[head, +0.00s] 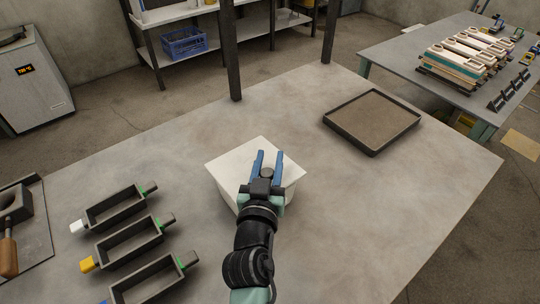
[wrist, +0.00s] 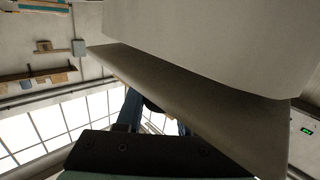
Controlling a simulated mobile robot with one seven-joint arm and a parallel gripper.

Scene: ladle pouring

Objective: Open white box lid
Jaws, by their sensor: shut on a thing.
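The white box (head: 221,192) stands in the middle of the grey table, with its pale square lid (head: 228,160) on top. My gripper (head: 268,154) reaches over the lid from the near side, its two blue fingers above the top face in the head view. I see no clear gap between lid and box.
A shallow dark tray (head: 373,121) lies at the back right of the table (head: 400,210). Several dark rectangular moulds (head: 130,240) with coloured ends lie at the left. A dark post (head: 232,60) stands at the far edge. The table's right side is clear.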

